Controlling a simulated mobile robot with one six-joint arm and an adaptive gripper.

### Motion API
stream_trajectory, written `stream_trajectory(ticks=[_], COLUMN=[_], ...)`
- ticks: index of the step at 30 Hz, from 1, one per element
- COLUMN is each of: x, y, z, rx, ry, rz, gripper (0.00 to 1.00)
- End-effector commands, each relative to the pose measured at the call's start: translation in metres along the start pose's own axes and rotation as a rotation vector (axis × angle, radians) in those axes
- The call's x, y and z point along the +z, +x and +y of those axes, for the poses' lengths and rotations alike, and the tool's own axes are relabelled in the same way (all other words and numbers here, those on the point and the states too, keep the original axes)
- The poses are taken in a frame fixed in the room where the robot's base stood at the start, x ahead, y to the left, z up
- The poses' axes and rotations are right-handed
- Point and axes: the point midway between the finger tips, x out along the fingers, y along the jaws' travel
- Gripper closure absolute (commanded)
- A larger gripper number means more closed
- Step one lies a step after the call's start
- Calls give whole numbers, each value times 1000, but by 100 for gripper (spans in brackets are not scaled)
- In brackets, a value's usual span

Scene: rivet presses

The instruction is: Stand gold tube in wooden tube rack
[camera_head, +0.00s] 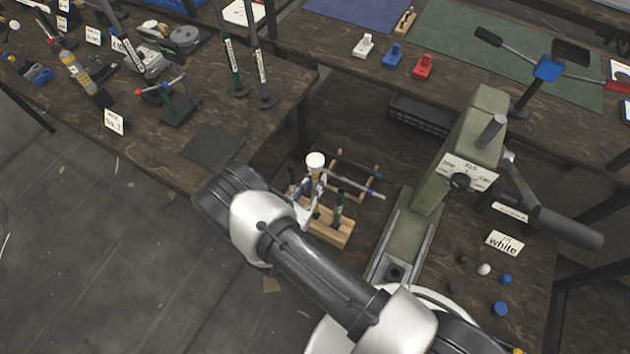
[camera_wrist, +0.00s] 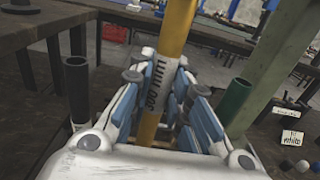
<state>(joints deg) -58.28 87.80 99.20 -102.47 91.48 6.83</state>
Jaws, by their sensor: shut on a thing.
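The gold tube (camera_wrist: 177,28) runs upright between the fingers of my gripper (camera_wrist: 158,92) in the wrist view, with a printed label on it. My gripper is shut on it. In the head view my gripper (camera_head: 305,192) is at the wooden tube rack (camera_head: 328,229), over its left part. A white cap-like top (camera_head: 316,160) shows above the gripper there, seemingly on the held tube. A green tube (camera_head: 338,208) stands in the rack; it also shows right of my fingers (camera_wrist: 236,100). A dark open tube (camera_wrist: 77,85) stands left of them. The gold tube's lower end is hidden, so I cannot tell if it is seated.
A green press (camera_head: 440,185) with a lever stands right of the rack. A low wooden frame (camera_head: 355,170) lies behind it. Small coloured caps (camera_head: 484,269) lie at front right. Left, a cluttered table (camera_head: 240,112) holds stands and tools.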

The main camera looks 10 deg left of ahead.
Motion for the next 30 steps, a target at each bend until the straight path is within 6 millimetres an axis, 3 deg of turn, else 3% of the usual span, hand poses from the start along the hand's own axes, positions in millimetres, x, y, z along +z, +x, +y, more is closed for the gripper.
stream_trajectory(ticks=[3, 9, 30], x=[-16, -26, -26], y=[0, 0, 0], z=[0, 0, 0], rx=[0, 0, 0], ry=[0, 0, 1], rz=[-1, -1, -1], gripper=[100, 100, 100])
